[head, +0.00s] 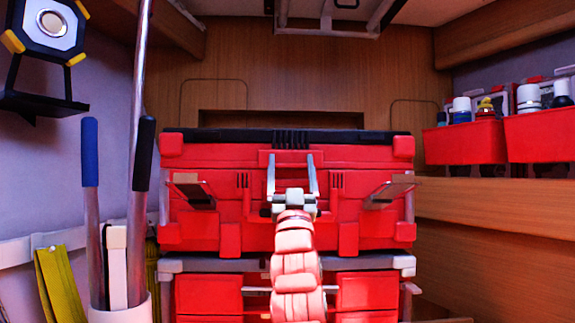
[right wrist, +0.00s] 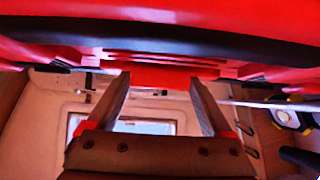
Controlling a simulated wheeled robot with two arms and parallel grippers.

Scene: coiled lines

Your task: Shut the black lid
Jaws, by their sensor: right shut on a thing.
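The red case (head: 200,222) stands in the middle of the head view, with the black lid (head: 230,136) showing as a thin dark band along its top edge. My right gripper (head: 291,160) reaches up in front of the case's middle. Its two fingers are shut on a red front piece (right wrist: 175,76) of the case, which lies between them in the right wrist view. A black band (right wrist: 200,45) crosses above it there. Two side latches, left (head: 190,190) and right (head: 390,190), stick out from the front. The lid's upper face is hidden. My left gripper is not in view.
The red case rests on another red case (head: 208,296) with a grey top edge. A holder (head: 120,312) with upright tools stands at the left. Red bins (head: 465,143) with bottles sit on a shelf at the right. A lamp (head: 53,25) hangs upper left.

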